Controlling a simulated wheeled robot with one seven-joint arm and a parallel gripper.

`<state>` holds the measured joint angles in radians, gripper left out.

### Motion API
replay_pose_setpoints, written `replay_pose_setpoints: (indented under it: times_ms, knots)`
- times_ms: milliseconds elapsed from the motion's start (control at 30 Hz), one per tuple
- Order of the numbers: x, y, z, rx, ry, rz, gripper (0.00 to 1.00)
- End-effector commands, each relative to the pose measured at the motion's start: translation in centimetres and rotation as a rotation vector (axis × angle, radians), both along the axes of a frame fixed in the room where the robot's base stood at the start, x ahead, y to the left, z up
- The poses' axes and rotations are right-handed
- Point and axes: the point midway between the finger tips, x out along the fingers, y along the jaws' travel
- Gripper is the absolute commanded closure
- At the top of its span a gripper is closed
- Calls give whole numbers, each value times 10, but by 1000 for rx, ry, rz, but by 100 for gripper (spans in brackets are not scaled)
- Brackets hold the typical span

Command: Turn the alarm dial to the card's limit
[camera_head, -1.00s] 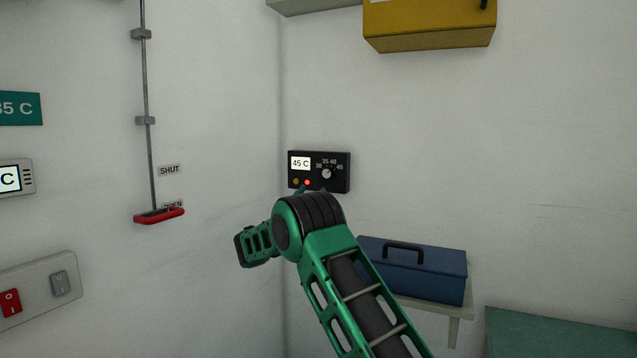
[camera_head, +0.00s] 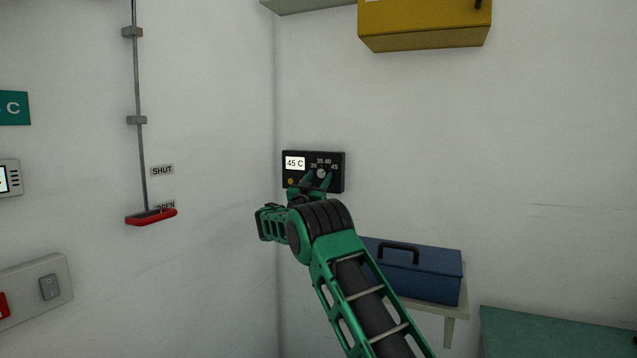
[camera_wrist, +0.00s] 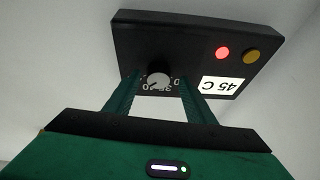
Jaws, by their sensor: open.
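The black alarm box (camera_head: 336,186) is on the wall right of the corner. It has a white display reading 45 C (camera_head: 295,163) and a grey dial (camera_head: 320,173) under the numbers 30, 35, 40 and 45. My gripper (camera_head: 319,180) is open in front of the dial. In the wrist view the box appears upside down, and the dial (camera_wrist: 158,80) sits between the two green fingers of my gripper (camera_wrist: 160,88). I cannot tell if they touch it. A red lamp (camera_wrist: 222,53) is lit beside an amber lamp (camera_wrist: 252,56). The dial's pointer is unclear. The teal card (camera_head: 14,108) is cut off, showing only C.
A blue toolbox (camera_head: 425,275) rests on a small shelf below right of the box. A yellow cabinet (camera_head: 425,25) hangs above. A rod with a red handle (camera_head: 151,217) and a switch panel (camera_head: 55,265) are on the left wall. A green surface (camera_head: 560,335) is lower right.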

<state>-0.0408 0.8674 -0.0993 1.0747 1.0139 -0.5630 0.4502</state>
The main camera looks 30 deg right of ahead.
Motion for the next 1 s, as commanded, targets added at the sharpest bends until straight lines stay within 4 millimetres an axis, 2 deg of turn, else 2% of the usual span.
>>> replay_pose_setpoints:
  times_ms: [267, 433, 467, 1000]
  knots:
    - [1, -1, 0, 0, 0, 0, 50]
    - [1, -1, 0, 0, 0, 0, 88]
    - [1, -1, 0, 0, 0, 1, 91]
    - [1, 1, 1, -87, 108, 7, 91]
